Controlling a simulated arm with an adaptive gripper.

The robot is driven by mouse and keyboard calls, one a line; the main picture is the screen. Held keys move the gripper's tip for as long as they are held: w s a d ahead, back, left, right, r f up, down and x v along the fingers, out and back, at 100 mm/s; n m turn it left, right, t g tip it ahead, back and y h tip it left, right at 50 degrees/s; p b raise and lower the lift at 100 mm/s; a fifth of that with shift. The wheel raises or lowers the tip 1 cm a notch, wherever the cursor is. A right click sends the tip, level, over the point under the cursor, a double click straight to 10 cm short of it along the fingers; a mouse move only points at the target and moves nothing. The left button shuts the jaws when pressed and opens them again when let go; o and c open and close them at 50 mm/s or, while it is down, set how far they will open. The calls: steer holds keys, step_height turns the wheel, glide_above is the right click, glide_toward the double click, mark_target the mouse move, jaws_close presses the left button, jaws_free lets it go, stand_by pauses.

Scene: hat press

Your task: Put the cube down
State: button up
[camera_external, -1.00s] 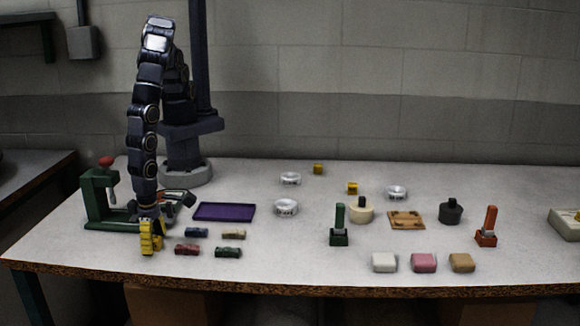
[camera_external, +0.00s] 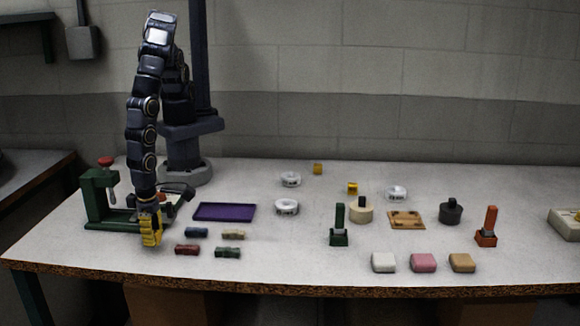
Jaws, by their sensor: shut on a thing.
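My gripper (camera_external: 151,240) points down near the front left of the table, just left of the small coloured blocks. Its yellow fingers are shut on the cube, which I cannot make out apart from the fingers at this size. Whether it touches the table is not clear. Two small yellow cubes stand apart on the table, one at the back (camera_external: 318,169) and one nearer the middle (camera_external: 352,188).
A green press (camera_external: 98,200) with a red knob stands left of my gripper. Small blocks in blue, beige, red (camera_external: 188,250) and green lie to its right, before a purple tray (camera_external: 224,212). Stamps and pads occupy the right.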

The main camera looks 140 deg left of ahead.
step_height(320, 180, up, 8)
steer(key=shift+r, duration=0.2)
steer(key=w+a+r+n, duration=0.1)
steer(key=w+a+n, duration=0.3)
steer(key=a, duration=1)
steer(key=w+a+r+n, duration=0.1)
steer(key=w+a+n, duration=0.3)
steer(key=a, duration=1)
steer(key=s+a+r+n, duration=0.1)
steer(key=s+a+n, duration=0.55)
steer(key=a, duration=0.65)
steer(key=s+a+n, duration=0.4)
steer(key=s+a, duration=0.6)
steer(key=a, duration=0.3)
glide_above(349, 174)
steer(key=shift+m, duration=0.25)
steer(key=f, duration=0.8)
steer(key=shift+s+d+f, duration=0.3)
steer(key=shift+s+d, duration=0.05)
steer(key=shift+s, duration=0.05)
steer(key=shift+w+a+f, duration=0.15)
steer(key=shift+w+a, duration=0.05)
steer(key=shift+a, duration=0.05)
steer(key=shift+w+a+f, duration=0.1)
steer(key=shift+f, duration=1.8)
steer(key=shift+f, duration=0.1)
